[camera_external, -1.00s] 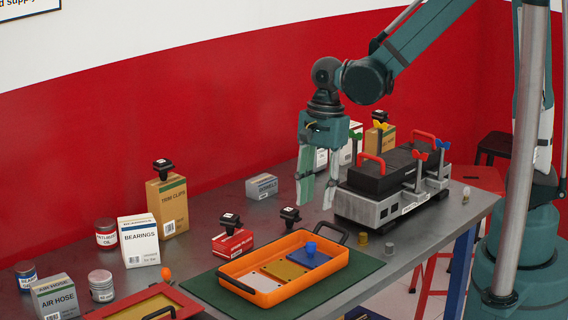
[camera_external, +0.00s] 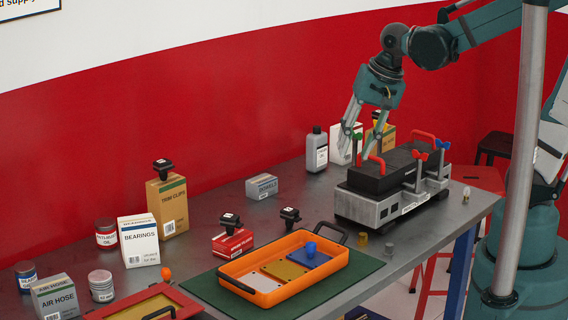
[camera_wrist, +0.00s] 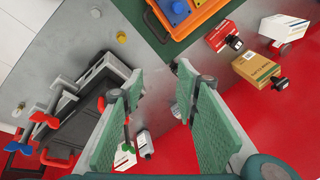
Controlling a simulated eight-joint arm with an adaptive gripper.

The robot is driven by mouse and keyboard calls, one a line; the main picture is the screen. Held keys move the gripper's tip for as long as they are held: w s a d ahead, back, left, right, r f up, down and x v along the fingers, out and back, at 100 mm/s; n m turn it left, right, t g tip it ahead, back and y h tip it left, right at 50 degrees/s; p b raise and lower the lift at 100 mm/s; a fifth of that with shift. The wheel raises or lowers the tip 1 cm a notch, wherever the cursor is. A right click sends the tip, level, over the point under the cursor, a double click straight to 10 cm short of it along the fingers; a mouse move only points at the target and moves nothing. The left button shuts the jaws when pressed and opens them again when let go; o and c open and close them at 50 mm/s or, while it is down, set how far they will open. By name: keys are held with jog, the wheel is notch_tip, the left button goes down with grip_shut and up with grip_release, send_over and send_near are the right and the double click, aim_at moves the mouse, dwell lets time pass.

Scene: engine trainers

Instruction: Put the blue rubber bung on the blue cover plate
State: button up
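The blue rubber bung (camera_external: 310,249) rests on the blue cover plate (camera_external: 318,262) at the back right of the orange tray (camera_external: 262,297). It looks rounded and perhaps tipped on its side; I cannot tell for sure. The bung (camera_wrist: 179,8) and the plate (camera_wrist: 171,20) also show at the top edge of the wrist view.
Yellow (camera_external: 282,270) and grey (camera_external: 262,282) plates lie in the tray. The engine trainer (camera_external: 378,203) with red handles stands near my gripper. A grey bottle (camera_external: 316,152) and boxes stand behind it. A red box (camera_external: 233,243) stands behind the tray.

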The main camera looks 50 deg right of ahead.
jog(key=s+d+r+n+t, duration=0.1)
jog(key=s+d+r+n, duration=0.1)
jog(key=s+d+n, duration=0.1)
jog(key=s+d+r+n+t+h, duration=0.1)
jog(key=s+d+r+n+t, duration=0.1)
jog(key=d, duration=0.4)
jog(key=shift+s+d+r+n, duration=0.15)
jog(key=shift+s+r+n, duration=0.3)
jog(key=shift+r+n, duration=0.7)
